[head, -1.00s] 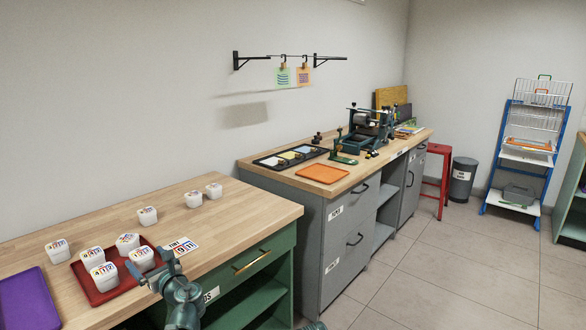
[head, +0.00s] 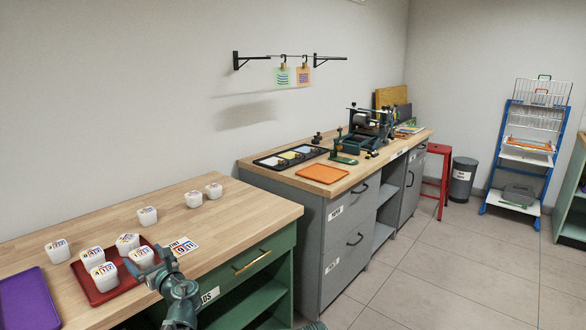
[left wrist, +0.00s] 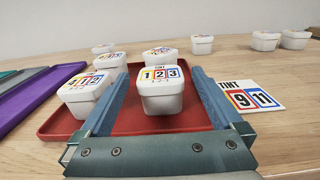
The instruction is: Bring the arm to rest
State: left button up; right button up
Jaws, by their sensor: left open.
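My left gripper (head: 148,268) is at the front right edge of the red tray (head: 108,294) on the wooden bench. Its open fingers (left wrist: 158,105) show in the left wrist view, one on each side of a white tub (left wrist: 160,105) numbered 1 2 3 on its lid. From these views I cannot tell whether they touch it. Several white tubs, such as one in front (head: 104,276), stand on the red tray.
A TINT card (head: 184,246) lies right of the tray. Several more white tubs, one of them here (head: 147,215), stand behind on the bench. A purple tray (head: 28,300) is at left. A grey cabinet bench (head: 330,215) stands further right.

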pick_arm(q)
jog(key=x, duration=0.3)
jog(key=shift+w+f, duration=0.1)
jog(key=shift+w, duration=0.05)
notch_tip(320, 180, up, 4)
jog(key=p, duration=0.4)
jog(key=shift+d+r, duration=0.15)
jog(key=shift+r, duration=0.1)
jog(key=s+d+p, duration=0.1)
jog(key=s+d, duration=0.3)
jog(key=d, duration=1.1)
send_near(138, 249)
jog(key=s+r, duration=0.2)
jog(key=s+a+r, duration=0.1)
jog(key=s+r, duration=0.1)
jog(key=shift+s+r+b, duration=0.1)
jog(key=shift+r+b, duration=0.05)
jog(key=shift+b, duration=0.2)
jog(key=shift+s+a, duration=0.1)
